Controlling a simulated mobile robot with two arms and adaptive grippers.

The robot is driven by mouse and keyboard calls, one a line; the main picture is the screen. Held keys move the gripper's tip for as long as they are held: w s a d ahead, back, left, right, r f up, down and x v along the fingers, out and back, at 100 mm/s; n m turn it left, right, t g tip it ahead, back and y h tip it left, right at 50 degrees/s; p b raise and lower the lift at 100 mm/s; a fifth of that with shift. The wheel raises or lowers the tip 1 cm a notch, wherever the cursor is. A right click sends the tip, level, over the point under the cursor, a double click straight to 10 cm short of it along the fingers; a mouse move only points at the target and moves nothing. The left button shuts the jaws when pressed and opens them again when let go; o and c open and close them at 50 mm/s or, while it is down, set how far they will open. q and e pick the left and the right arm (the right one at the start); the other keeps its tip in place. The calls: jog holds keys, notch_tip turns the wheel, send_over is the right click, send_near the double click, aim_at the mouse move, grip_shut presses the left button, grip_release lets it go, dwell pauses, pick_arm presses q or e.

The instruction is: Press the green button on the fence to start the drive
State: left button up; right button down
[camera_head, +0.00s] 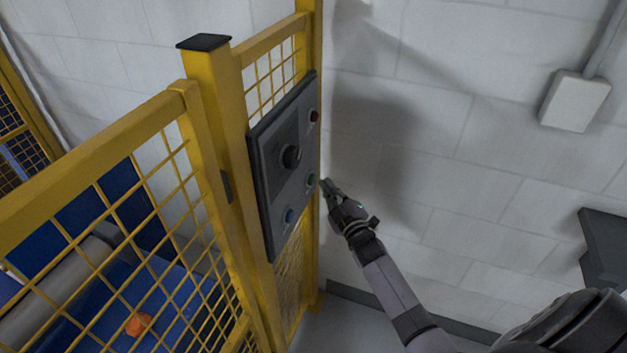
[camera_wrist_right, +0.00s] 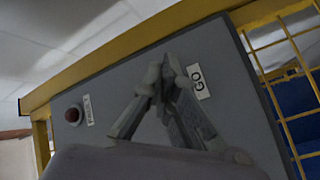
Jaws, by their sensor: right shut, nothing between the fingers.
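A dark grey control panel (camera_head: 270,190) is mounted on the yellow fence (camera_head: 215,120). In the right wrist view, the shut fingers (camera_wrist_right: 166,66) point at the panel (camera_wrist_right: 120,80) beside a "GO" label (camera_wrist_right: 198,82). The green button does not show there. My left gripper is out of view.
A black knob (camera_head: 291,156) protrudes from the panel. Behind the mesh are a grey roller (camera_head: 65,275), blue machinery and an orange object (camera_head: 138,324). A pale wall box (camera_head: 574,101) hangs on the white block wall at right. The floor right of the fence looks clear.

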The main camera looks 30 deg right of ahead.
jog(key=shift+a, duration=0.1)
dwell(0.3)
jog(key=shift+w+a, duration=0.2)
jog(key=shift+w, duration=0.1)
jog(key=shift+w+a+b, duration=0.3)
jog(key=shift+w, duration=0.05)
dwell(0.8)
dwell(0.4)
jog(key=shift+s+d+p, duration=0.35)
jog(key=shift+s+d, duration=0.2)
jog(key=shift+s, duration=0.1)
jog(key=s+d+p, duration=0.1)
jog(key=s+d, duration=0.2)
jog(key=shift+s+d, duration=0.15)
jog(key=shift+s, duration=0.25)
